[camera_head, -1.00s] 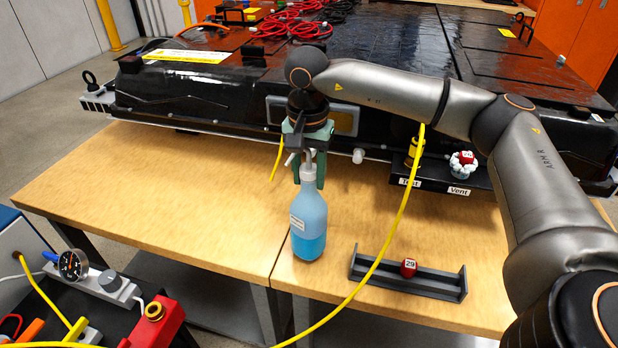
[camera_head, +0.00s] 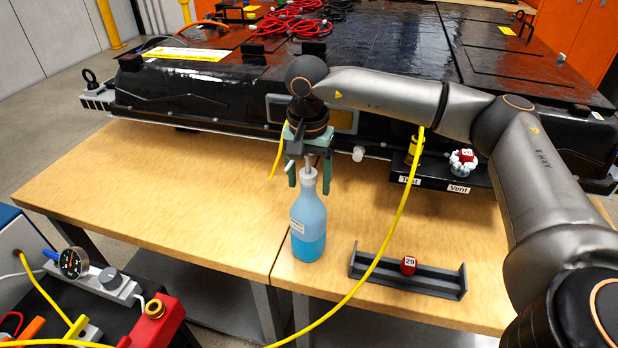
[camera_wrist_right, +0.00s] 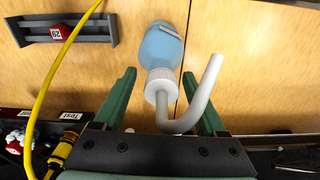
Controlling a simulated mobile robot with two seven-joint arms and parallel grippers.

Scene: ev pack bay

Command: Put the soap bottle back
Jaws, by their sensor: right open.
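The soap bottle (camera_head: 308,226) is a pale blue bottle with a white pump top and a white label. It stands upright on the wooden table near the front edge, by the seam between two table tops. My right gripper (camera_head: 309,180) is open, pointing down, with its green fingers on either side of the pump top. In the right wrist view the bottle (camera_wrist_right: 163,42) shows between the spread fingers of the gripper (camera_wrist_right: 163,88), with its bent white spout close to the palm. Neither finger visibly grips it. My left gripper is not in view.
A dark grey tray (camera_head: 440,284) with a red cap marked 29 (camera_head: 408,265) lies right of the bottle. A yellow hose (camera_head: 392,240) crosses over it. The black battery pack (camera_head: 200,95) fills the back. The table's left part (camera_head: 150,190) is clear.

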